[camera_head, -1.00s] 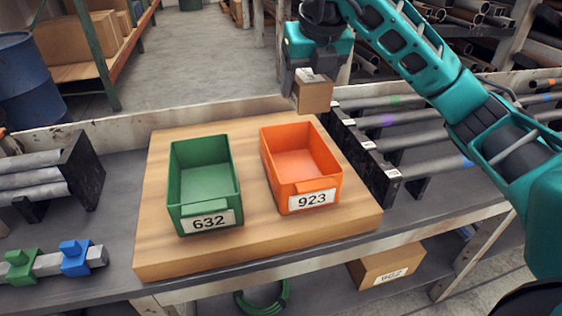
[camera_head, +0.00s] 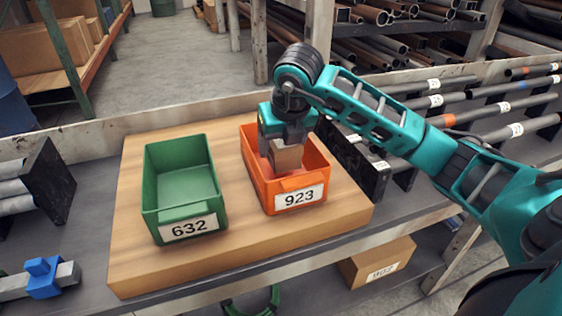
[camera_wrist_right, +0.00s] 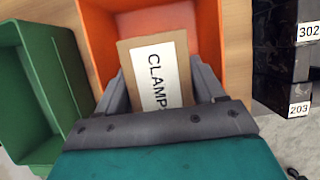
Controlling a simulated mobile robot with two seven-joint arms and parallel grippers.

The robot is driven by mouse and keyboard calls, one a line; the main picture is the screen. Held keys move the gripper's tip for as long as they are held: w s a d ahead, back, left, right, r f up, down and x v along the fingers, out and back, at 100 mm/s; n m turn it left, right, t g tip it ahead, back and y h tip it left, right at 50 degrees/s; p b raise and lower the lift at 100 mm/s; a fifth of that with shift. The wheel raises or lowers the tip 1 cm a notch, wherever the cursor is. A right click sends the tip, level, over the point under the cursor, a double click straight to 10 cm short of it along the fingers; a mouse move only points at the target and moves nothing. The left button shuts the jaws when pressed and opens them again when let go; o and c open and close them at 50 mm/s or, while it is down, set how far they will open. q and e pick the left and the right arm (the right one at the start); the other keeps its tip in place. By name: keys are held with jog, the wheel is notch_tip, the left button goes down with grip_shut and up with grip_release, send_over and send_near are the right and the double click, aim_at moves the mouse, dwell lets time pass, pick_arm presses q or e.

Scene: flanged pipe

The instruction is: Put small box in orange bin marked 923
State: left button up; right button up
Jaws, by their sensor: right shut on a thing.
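The small brown cardboard box (camera_head: 287,158) is held between the fingers of my right gripper (camera_head: 283,150), inside the outline of the orange bin (camera_head: 297,198) marked 923 in the head view. In the right wrist view the box (camera_wrist_right: 135,58) has a white label reading CLAMP, with the end covered. My right gripper (camera_wrist_right: 160,92) is shut on it, with the orange bin (camera_wrist_right: 205,40) around and below it. How far the box is above the bin floor I cannot tell. My left gripper is not in view.
A green bin (camera_head: 185,228) marked 632 stands left of the orange one on a wooden board (camera_head: 130,262). Black pipe racks (camera_head: 375,178) stand close on the right. A cardboard box (camera_head: 376,262) lies below the bench.

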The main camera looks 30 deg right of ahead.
notch_tip(320, 180, down, 4)
jog(key=shift+f+b, duration=0.1)
jog(key=shift+b, duration=0.3)
jog(key=shift+f, duration=0.1)
jog(key=o, duration=1.3)
jog(key=shift+r, duration=0.4)
jog(key=p+v, duration=0.2)
jog(key=v, duration=0.9)
jog(key=shift+s+r, duration=0.15)
jog(key=shift+r, duration=0.05)
